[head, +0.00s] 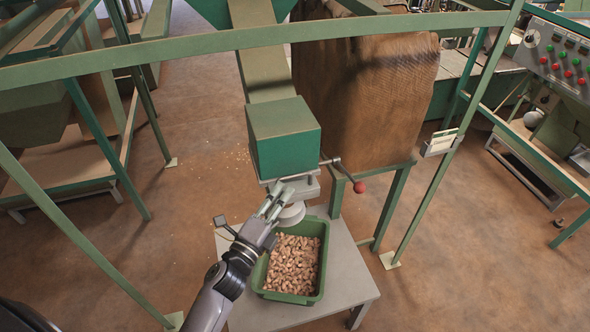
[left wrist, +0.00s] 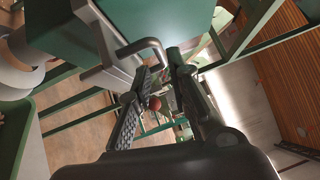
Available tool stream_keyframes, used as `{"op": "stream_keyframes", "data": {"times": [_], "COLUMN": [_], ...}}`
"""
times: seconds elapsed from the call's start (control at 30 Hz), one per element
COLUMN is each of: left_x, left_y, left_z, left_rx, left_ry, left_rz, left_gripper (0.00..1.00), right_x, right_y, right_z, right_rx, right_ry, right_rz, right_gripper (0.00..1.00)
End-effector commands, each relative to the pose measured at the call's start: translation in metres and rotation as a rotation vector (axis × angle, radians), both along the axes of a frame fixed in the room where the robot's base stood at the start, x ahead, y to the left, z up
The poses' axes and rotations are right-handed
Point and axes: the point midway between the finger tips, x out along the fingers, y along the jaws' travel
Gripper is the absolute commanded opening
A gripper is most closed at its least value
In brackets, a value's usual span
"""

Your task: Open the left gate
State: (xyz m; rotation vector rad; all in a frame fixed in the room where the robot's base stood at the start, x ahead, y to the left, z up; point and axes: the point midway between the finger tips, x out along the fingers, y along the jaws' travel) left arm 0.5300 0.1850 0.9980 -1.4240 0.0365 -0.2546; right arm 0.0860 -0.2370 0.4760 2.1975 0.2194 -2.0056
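The hopper's green box (head: 285,138) stands above a grey gate plate with a thin metal bar handle (head: 297,177) on its front. A crank lever ending in a red ball knob (head: 359,187) sticks out at the right side. My left gripper (head: 273,203) is just in front of and below the gate plate. In the left wrist view, the bent metal bar (left wrist: 146,45) reaches toward the space between my left fingertips (left wrist: 160,66). The fingers look apart; contact with the bar cannot be told. A small reddish ball (left wrist: 155,103) shows farther off. My right gripper is out of view.
A green tub (head: 319,262) of nuts stands on a grey table (head: 343,270) below the white outlet (head: 292,213). A green rail (head: 190,43) crosses in front. A large brown sack (head: 365,100) stands behind. A control panel (head: 565,55) is at the right.

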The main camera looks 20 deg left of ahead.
Motion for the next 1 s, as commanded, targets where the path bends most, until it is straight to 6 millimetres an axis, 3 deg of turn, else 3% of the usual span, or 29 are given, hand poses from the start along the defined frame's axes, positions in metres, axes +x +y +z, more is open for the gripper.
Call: {"op": "stream_keyframes", "data": {"times": [0.2,0.4,0.77,1.0], "left_x": [0.043,0.065,0.070,0.070], "left_y": [-0.009,-0.013,-0.014,-0.014], "left_z": [0.008,0.009,0.009,0.009], "left_rx": [-0.001,-0.001,-0.001,-0.001], "left_ry": [-0.001,0.000,0.001,0.001], "left_rz": [0.000,0.000,0.000,0.000], "left_gripper": [0.18,0.18,0.18,0.03], "right_x": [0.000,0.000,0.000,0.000], "right_y": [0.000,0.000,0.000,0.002], "right_z": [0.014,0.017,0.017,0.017], "right_rx": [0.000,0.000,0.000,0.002], "right_ry": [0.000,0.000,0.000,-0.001], "right_rz": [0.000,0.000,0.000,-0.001], "right_gripper": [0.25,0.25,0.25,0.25]}}
